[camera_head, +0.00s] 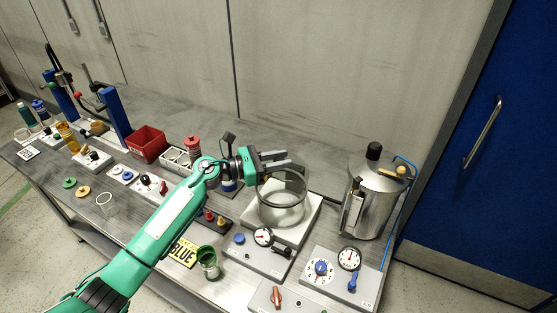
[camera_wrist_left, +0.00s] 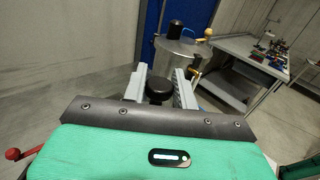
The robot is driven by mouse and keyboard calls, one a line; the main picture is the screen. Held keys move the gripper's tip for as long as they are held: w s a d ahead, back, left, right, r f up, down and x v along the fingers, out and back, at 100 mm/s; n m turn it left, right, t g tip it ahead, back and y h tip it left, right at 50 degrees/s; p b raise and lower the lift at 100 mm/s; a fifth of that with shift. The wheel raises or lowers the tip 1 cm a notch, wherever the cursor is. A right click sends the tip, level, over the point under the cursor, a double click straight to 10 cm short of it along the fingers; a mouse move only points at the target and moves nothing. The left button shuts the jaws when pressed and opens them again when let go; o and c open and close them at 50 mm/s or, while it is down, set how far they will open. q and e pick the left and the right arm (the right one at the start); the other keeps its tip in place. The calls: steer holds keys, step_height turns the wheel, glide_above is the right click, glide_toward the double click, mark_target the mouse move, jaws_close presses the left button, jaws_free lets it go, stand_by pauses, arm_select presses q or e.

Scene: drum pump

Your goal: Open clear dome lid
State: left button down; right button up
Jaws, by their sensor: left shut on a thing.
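The clear dome lid (camera_head: 283,209) is a see-through round chamber with a dark upper edge, above a pale square base (camera_head: 309,222) at the right of the bench. My left gripper (camera_head: 288,164) reaches over its top from the left. In the left wrist view a round black knob (camera_wrist_left: 159,88) stands between the two grey fingers of the gripper (camera_wrist_left: 160,84), which is shut on it. The fingers hide part of the lid's top in the head view. I cannot tell whether the lid's lower edge touches the base. My right gripper is not in view.
A metal pressure vessel (camera_head: 377,205) with a black cap stands close on the right. Gauge panels (camera_head: 258,253) and (camera_head: 340,277) lie in front. A red bin (camera_head: 147,144) is further left.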

arm_select(q)
steer(key=shift+w+d+r+p, duration=0.1)
steer(key=shift+w+r+p, duration=0.25)
steer(key=shift+r, duration=0.25)
steer(key=w+r+n+y+p, duration=0.1)
steer(key=w+d+n+g+p, duration=0.1)
steer(key=w, duration=0.1)
steer(key=w+d+r+g+y+p, duration=0.1)
steer(key=w, duration=0.1)
steer(key=shift+r+n+y+p, duration=0.3)
steer(key=shift+n, duration=0.1)
steer(key=shift+w+d+r+n+g+y, duration=0.15)
steer(key=shift+w+d+n+g+y, duration=0.15)
steer(key=shift+w, duration=0.35)
steer(key=shift+w+d+r+n+g+y, duration=0.1)
steer(key=shift+w+d+n+g+y, duration=0.15)
steer(key=shift+w, duration=0.35)
